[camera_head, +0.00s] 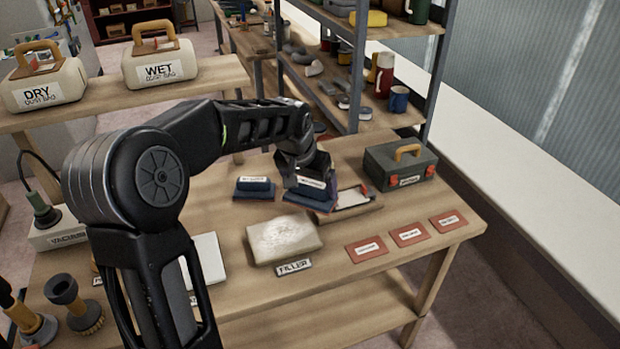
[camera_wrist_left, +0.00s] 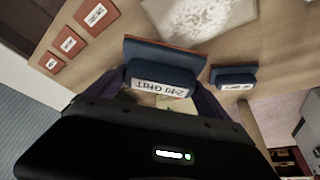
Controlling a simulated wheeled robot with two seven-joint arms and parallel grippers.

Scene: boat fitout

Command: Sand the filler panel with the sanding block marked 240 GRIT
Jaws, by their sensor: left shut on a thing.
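The filler panel (camera_head: 284,239) is a pale block lying flat on the wooden table behind a FILLER label (camera_head: 294,267). It also shows at the top of the left wrist view (camera_wrist_left: 190,18). My left gripper (camera_head: 309,180) is shut on a blue sanding block (camera_head: 314,197), behind and right of the panel. In the left wrist view the held block (camera_wrist_left: 160,75) reads 240 GRIT and has an orange-brown underside edge. I cannot tell whether it touches the table. A second blue sanding block (camera_head: 255,188) sits to its left. My right gripper is not in view.
Red sanding sheets (camera_head: 408,235) lie at the right front. A dark toolbox (camera_head: 400,166) stands at the back right, and a shallow tray (camera_head: 357,199) is right of the held block. A white panel (camera_head: 205,260) lies left of the filler panel. A shelf rack rises behind.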

